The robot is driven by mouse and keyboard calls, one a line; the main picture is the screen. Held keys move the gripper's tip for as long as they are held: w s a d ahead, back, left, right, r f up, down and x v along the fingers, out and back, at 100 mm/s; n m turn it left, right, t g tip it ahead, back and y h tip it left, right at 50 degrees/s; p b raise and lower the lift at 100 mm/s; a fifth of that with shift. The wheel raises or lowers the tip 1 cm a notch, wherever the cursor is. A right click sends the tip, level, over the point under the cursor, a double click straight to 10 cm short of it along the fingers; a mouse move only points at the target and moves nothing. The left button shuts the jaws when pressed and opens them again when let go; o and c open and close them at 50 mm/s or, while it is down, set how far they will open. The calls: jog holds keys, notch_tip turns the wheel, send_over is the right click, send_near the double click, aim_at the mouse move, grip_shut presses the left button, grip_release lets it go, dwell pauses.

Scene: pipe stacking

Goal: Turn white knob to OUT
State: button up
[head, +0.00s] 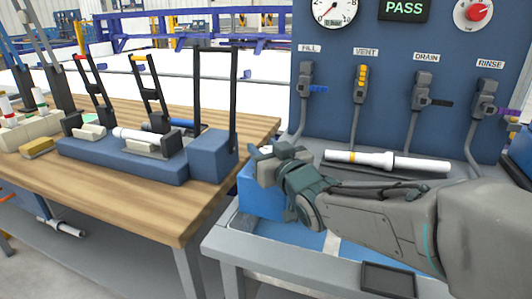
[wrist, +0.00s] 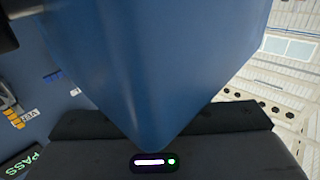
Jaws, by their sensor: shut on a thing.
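A blue box (head: 250,192) stands at the left end of the test bench, beside and partly behind my gripper. My gripper (head: 267,158) reaches in from the right, at the top of this box. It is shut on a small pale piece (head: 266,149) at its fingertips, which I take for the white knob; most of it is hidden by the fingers. No OUT mark can be read, and the knob's angle cannot be told. In the wrist view a large blue surface (wrist: 150,60) fills the middle, and the fingertips do not show clearly.
A blue panel (head: 400,120) behind carries several valves, a gauge (head: 334,8), a PASS display (head: 404,9) and a red knob (head: 479,11). A white pipe (head: 390,160) lies behind my arm. A wooden table (head: 200,205) with a blue rack (head: 120,160) stands left, across a narrow gap.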

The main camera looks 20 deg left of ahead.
dwell(0.3)
jog(key=o, duration=1)
jog(key=shift+c, duration=0.2)
jog(key=p+v, duration=0.1)
jog(key=v, duration=1.3)
jog(key=shift+p, duration=0.3)
jog(key=shift+w, duration=0.1)
